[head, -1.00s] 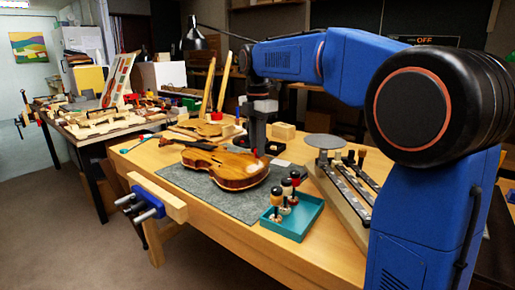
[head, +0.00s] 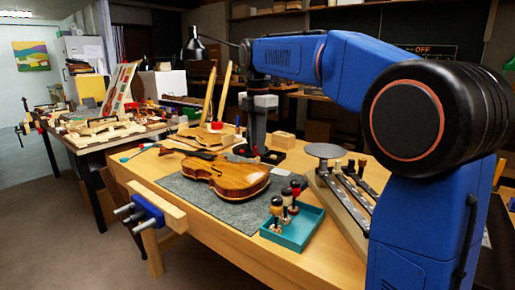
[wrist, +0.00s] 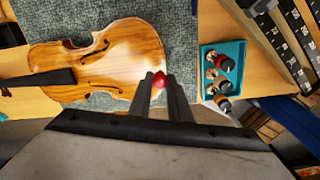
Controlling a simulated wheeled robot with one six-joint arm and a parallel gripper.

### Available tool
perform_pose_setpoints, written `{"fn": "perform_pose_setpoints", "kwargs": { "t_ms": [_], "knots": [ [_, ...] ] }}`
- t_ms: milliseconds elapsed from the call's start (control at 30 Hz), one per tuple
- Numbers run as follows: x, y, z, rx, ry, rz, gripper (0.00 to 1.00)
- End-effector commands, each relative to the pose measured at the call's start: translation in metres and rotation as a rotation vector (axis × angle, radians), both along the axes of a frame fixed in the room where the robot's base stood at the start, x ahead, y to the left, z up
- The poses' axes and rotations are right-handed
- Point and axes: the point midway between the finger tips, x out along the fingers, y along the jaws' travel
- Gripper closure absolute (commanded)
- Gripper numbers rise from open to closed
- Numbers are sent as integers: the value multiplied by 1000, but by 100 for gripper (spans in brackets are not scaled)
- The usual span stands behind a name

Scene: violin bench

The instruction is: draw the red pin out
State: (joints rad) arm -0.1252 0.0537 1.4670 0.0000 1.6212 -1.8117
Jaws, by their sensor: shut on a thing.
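The red pin shows as a round red head (wrist: 159,79) between the fingertips in the wrist view. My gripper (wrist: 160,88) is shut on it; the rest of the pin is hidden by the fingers. The violin (head: 226,176) lies on the grey mat in the head view. It also shows beneath my gripper in the wrist view (wrist: 105,58). In the head view my gripper (head: 256,146) hangs behind the violin body, apart from it.
A teal tray (head: 307,238) with several pegs stands front right of the violin on the bench. Metal-strip racks (head: 345,195) and a round grey disc (head: 324,150) lie to the right. A blue vise (head: 148,209) juts from the left edge.

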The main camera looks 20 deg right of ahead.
Motion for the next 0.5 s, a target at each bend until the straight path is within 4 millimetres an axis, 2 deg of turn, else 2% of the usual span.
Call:
{"fn": "perform_pose_setpoints", "kwargs": {
  "t_ms": [500],
  "knots": [
    [0, 0, 29, 0, 0, 0, 100]
  ]
}}
